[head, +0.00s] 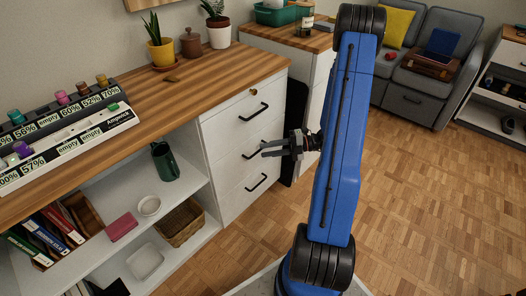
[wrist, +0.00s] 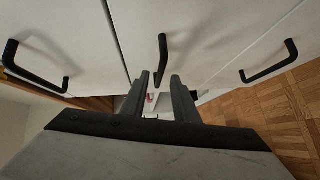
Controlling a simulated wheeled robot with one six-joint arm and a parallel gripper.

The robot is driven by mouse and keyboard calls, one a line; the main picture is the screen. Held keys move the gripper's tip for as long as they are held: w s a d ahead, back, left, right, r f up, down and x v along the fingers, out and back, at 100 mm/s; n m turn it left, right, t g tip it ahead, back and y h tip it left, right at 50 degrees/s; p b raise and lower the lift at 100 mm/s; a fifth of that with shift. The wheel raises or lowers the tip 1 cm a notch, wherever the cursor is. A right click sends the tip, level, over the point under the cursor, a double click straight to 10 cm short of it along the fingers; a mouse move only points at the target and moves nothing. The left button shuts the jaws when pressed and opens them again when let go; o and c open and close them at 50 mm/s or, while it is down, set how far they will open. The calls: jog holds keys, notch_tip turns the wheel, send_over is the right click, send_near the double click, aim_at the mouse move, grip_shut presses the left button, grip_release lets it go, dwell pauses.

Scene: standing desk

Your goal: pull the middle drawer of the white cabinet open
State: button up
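The white cabinet (head: 228,155) has three drawers stacked under a wooden top, each with a black bar handle. All the fronts look flush and closed. The middle drawer's handle (head: 248,155) is partly hidden by my gripper (head: 264,149) in the head view. In the wrist view, the middle handle (wrist: 162,50) stands upright in the picture centre, in line with the gap between the fingers of my gripper (wrist: 159,77). The fingers are apart, one on each side of the handle's lower end. I cannot tell whether they touch it.
The upper handle (head: 252,111) and lower handle (head: 257,182) are close above and below. Open shelves (head: 130,215) with a basket and books lie to the left. A second cabinet (head: 310,75) stands behind. The wooden floor (head: 420,210) in front and right is clear.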

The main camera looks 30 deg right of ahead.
jog(key=shift+x, duration=1.15)
jog(key=shift+c, duration=0.3)
grip_shut()
dwell(0.4)
